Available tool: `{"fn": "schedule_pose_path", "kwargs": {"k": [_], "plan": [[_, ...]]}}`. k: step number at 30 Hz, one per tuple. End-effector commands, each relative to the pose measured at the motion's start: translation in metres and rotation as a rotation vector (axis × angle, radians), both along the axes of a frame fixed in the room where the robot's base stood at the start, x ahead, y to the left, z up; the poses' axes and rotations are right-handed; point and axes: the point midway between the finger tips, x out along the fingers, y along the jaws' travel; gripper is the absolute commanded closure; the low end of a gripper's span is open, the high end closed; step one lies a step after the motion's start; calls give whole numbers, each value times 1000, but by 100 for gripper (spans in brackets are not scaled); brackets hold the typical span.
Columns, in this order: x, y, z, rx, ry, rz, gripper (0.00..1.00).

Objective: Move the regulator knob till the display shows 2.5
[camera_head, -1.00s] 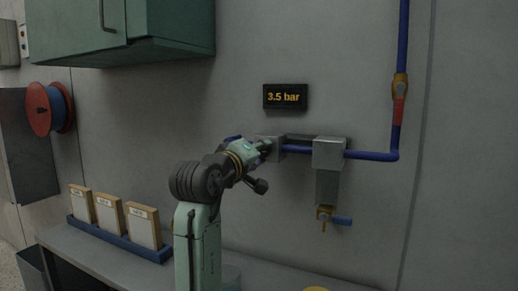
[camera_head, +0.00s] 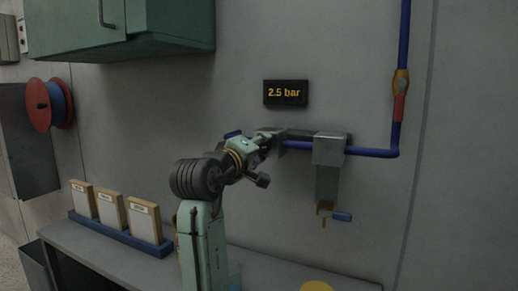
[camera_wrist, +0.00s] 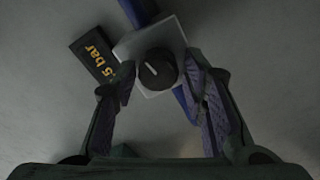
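The display (camera_head: 286,93) on the wall reads 2.5 bar in the head view. In the wrist view the display (camera_wrist: 88,52) is tilted and partly hidden, with only "5 bar" legible. The regulator knob (camera_wrist: 157,68) is round and dark with a pale pointer line, on a light grey block (camera_wrist: 172,34). My gripper (camera_wrist: 160,74) is open, with one finger on each side of the knob and gaps showing. In the head view my gripper (camera_head: 262,143) is at the left end of the pipe assembly and hides the knob.
A blue pipe (camera_head: 372,152) runs right from the assembly, then up the wall. A grey filter unit (camera_head: 328,150) with a blue-handled valve (camera_head: 342,216) hangs right of my gripper. A green cabinet (camera_head: 150,35) is above left. A blue rack (camera_head: 120,236) stands on the bench.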

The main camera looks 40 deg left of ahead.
Motion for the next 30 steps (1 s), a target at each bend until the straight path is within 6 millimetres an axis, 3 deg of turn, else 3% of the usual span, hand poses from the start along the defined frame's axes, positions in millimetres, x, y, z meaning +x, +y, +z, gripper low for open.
{"fn": "schedule_pose_path", "kwargs": {"k": [3,14,17,30], "plan": [[0,0,0,1,-1,0,51],[-3,-1,1,1,-2,0,51],[-14,-4,1,2,-3,-1,51],[-98,-24,1,3,-2,1,51]]}}
